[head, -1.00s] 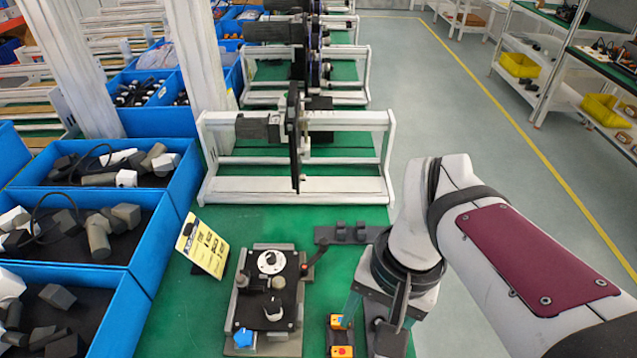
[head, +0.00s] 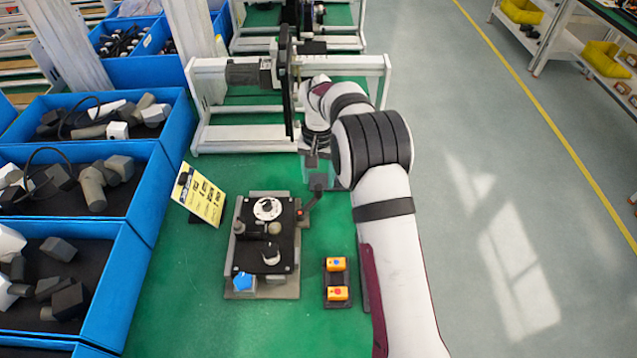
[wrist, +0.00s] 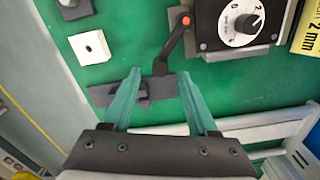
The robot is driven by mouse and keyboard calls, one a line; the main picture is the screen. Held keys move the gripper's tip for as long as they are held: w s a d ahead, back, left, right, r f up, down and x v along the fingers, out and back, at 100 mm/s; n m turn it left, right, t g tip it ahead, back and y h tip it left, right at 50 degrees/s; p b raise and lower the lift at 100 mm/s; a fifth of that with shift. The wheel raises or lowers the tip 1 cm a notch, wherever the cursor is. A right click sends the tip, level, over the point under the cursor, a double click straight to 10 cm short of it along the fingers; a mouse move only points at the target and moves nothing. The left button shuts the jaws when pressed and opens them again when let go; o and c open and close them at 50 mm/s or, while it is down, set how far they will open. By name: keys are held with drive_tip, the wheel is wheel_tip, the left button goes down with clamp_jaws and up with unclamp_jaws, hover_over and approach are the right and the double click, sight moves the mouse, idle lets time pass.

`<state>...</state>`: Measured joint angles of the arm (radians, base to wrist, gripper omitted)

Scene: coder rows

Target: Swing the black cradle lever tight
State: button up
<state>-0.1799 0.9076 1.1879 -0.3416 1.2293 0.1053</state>
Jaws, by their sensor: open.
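The black cradle lever (head: 309,204) sticks out from the right side of the dark cradle block (head: 236,265), angled away toward the back right. In the wrist view the lever (wrist: 173,45) has an orange-red spot at its pivot, and its knob end lies between the tips of my gripper (wrist: 158,74). My gripper (head: 319,168) is open, with its two green fingers apart on either side of the knob end. Whether a finger touches the lever, and the height difference, I cannot tell. The cradle carries a white dial (head: 267,209), also seen in the wrist view (wrist: 241,22).
A black bracket (wrist: 133,92) lies on the green table under the fingers. A yellow card (head: 203,197) stands left of the cradle. Orange button boxes (head: 337,293) sit to its right. A white frame (head: 215,139) stands behind; blue bins (head: 150,215) fill the left.

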sight(319, 187)
drive_tip(key=shift+f, duration=1.75)
clamp_jaws()
